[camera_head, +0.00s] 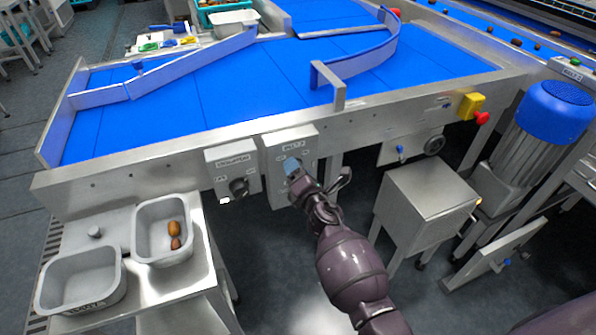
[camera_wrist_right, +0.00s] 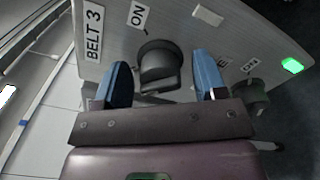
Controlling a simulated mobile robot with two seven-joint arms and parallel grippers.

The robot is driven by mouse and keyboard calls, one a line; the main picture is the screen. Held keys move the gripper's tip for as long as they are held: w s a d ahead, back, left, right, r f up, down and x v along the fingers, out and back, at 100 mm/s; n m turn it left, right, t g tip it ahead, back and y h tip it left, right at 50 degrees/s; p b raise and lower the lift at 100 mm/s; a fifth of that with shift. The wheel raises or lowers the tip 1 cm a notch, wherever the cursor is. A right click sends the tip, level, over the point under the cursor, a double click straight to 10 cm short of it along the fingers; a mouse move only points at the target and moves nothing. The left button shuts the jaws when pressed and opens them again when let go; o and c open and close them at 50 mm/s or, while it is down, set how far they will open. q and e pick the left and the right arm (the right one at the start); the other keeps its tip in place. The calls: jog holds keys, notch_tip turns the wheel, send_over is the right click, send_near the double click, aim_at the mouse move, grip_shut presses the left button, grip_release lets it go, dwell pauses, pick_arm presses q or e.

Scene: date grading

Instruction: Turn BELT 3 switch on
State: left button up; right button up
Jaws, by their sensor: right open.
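The BELT 3 panel (camera_head: 290,140) is a grey box on the front side of the conveyor frame. In the right wrist view the panel (camera_wrist_right: 190,42) shows the labels "BELT 3" and "ON". Its dark round switch knob (camera_wrist_right: 160,66) lies between the two blue fingertips of my right gripper (camera_wrist_right: 162,84). The jaws are apart, with a gap visible on each side of the knob. In the head view my right gripper (camera_head: 294,172) is in front of the panel and hides the knob. I cannot tell the knob's setting. My left gripper is not in view.
Another control box (camera_head: 233,172) with a dark knob is just left. A second dark knob (camera_wrist_right: 250,96) and a green light (camera_wrist_right: 292,65) show in the wrist view. A metal cabinet (camera_head: 428,197) stands right. A grey bin (camera_head: 162,222) with dates is at left.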

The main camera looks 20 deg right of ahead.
jog(key=shift+w, duration=0.1)
jog(key=c, duration=0.8)
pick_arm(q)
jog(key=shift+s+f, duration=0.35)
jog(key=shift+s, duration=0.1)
pick_arm(e)
jog(key=shift+c, duration=0.6)
